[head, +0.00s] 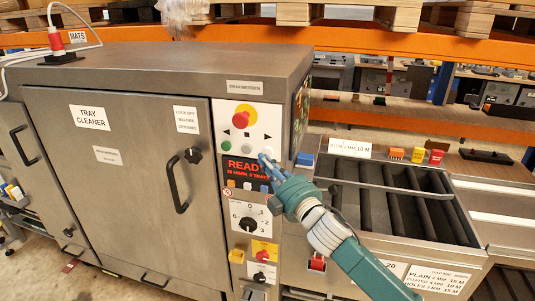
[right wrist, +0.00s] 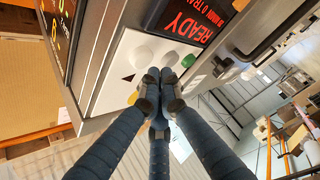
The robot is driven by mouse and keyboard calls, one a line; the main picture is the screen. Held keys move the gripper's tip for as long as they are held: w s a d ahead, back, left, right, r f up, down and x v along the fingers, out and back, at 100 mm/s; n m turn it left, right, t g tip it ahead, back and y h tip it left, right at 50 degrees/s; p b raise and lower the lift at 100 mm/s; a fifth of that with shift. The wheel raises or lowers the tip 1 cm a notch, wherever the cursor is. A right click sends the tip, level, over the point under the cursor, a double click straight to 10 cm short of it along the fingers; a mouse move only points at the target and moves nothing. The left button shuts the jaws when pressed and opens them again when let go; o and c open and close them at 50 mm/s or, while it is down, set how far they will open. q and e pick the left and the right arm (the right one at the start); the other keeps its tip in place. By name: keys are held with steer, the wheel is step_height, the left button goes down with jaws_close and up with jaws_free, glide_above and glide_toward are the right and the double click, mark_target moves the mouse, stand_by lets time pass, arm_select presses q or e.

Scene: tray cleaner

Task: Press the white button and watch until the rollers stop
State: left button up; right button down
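The grey tray cleaner (head: 130,170) has a control panel on its right front. A white button (head: 265,153) sits at the right end of a row there, beside a greyer button (head: 247,149) and a green button (head: 226,134). Two whitish buttons show in the right wrist view, the outer white one (right wrist: 143,53) and one beside the green. My right gripper (head: 267,165) has its fingers together, empty, close to the white button; contact cannot be told. It also shows in the right wrist view (right wrist: 159,82). Dark rollers (head: 400,205) lie in a bed at right. My left gripper is out of view.
The display (head: 243,169) reads READY. A red stop knob (head: 244,116) on yellow is above the buttons. A rotary dial (head: 248,224) is below. The door handle (head: 174,184) sticks out at left. Shelves with orange beams stand behind.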

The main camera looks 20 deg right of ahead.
steer(key=shift+w+d, duration=0.2)
steer(key=shift+w, duration=0.15)
